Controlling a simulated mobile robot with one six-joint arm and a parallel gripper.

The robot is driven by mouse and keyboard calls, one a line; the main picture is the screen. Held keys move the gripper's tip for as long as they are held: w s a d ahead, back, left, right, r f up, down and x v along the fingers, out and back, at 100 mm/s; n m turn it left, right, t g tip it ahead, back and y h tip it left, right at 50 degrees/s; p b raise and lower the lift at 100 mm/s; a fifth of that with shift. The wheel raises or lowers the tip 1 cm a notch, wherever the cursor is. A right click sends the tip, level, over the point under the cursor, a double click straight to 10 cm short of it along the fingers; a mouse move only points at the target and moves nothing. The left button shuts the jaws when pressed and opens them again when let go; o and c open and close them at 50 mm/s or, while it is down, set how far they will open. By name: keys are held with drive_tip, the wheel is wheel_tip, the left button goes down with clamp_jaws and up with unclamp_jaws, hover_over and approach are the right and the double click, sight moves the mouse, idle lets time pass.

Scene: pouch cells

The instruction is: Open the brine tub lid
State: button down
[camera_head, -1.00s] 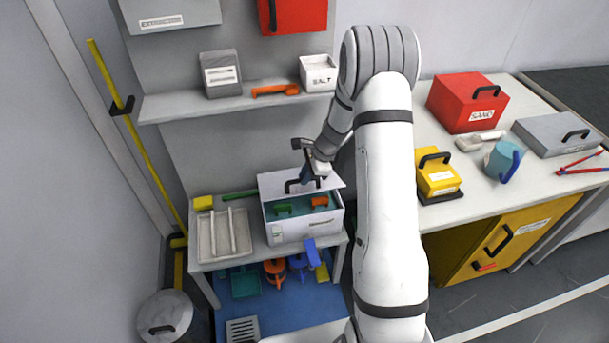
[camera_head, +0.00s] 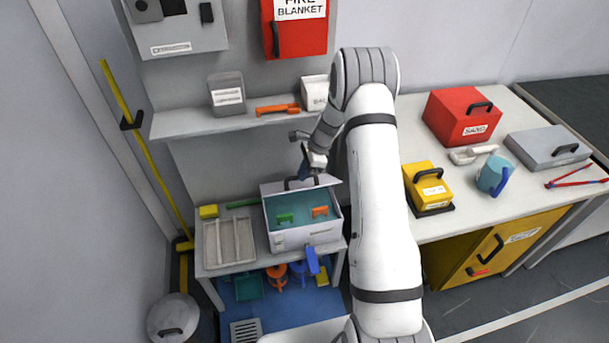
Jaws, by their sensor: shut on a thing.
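The brine tub (camera_head: 305,238) is a white box on the low grey table, with teal liquid (camera_head: 300,203) inside. A green clip-like piece (camera_head: 285,217) and an orange one (camera_head: 320,211) show in the liquid. Its white lid (camera_head: 328,181) is tilted up along the back edge, and most of the tub's opening is uncovered. My gripper (camera_head: 304,179) is at the lid's dark handle (camera_head: 291,184), shut on it. The fingertips are small and partly hidden by the gripper body.
A grey tray (camera_head: 229,262) stands left of the tub. Above is a shelf (camera_head: 190,123) with a grey box, an orange tool and a white salt box (camera_head: 315,92). A yellow box (camera_head: 428,188) and red sand box (camera_head: 465,118) stand on the right bench.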

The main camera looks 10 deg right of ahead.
drive_tip(key=shift+w+r, duration=0.2)
drive_tip(key=shift+w, duration=0.1)
drive_tip(key=c, duration=1.4)
unclamp_jaws()
drive_tip(key=shift+f, duration=0.1)
drive_tip(key=b+v, duration=0.1)
drive_tip(key=v, duration=0.6)
drive_tip(key=shift+d+r, duration=0.15)
drive_tip(key=shift+r, duration=0.25)
